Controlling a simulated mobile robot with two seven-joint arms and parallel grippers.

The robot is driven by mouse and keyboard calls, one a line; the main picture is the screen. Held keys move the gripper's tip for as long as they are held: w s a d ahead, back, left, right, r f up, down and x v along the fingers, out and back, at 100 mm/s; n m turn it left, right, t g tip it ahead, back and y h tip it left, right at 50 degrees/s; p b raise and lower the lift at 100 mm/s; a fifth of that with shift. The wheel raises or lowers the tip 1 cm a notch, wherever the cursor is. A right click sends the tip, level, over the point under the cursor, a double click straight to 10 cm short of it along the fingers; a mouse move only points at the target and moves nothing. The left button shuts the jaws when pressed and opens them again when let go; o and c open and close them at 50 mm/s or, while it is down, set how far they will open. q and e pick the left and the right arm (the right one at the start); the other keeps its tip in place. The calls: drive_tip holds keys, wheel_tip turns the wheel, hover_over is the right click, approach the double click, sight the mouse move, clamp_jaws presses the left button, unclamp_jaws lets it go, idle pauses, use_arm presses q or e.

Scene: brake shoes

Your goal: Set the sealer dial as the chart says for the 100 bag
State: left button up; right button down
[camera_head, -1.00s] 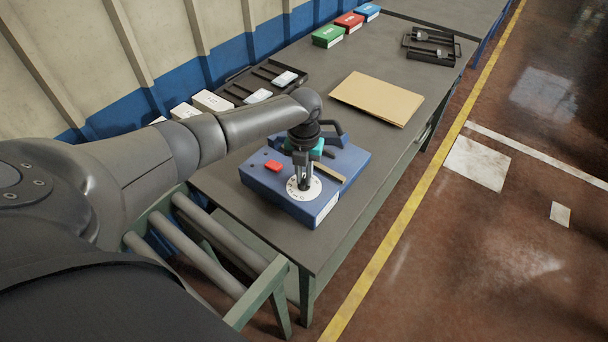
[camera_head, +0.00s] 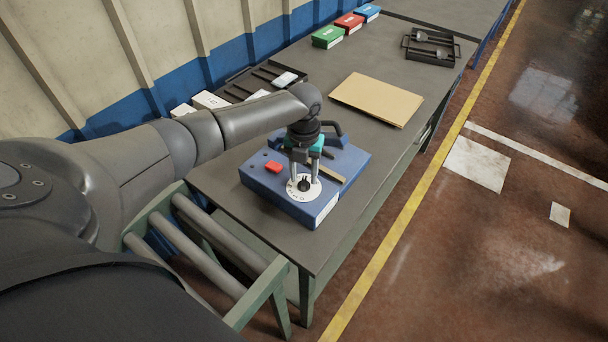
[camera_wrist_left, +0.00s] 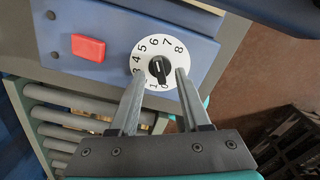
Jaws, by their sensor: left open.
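The blue sealer (camera_head: 330,197) stands on the grey table, with a red button (camera_head: 273,166) on its top. Its white numbered dial (camera_head: 303,187) has a black knob (camera_wrist_left: 160,69) at the centre with a short white mark. I cannot tell surely which number the mark points to. My left gripper (camera_head: 304,187) is open above the dial. In the left wrist view its two fingers (camera_wrist_left: 160,75) stand on either side of the knob, apart from it. The left finger hides part of the scale near 2 and 3. I cannot make out a chart. My right gripper is out of view.
A tan folder (camera_head: 377,98) lies beyond the sealer. A black compartment tray (camera_head: 236,92) and white boxes (camera_head: 210,101) are along the wall. Green (camera_head: 327,37), red (camera_head: 349,22) and blue (camera_head: 367,12) boxes stand at the back. A roller conveyor (camera_head: 205,240) adjoins the table's near end.

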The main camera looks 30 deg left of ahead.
sight(304, 181)
use_arm(q)
wheel_tip(304, 181, up, 14)
drive_tip(key=shift+p, duration=0.45)
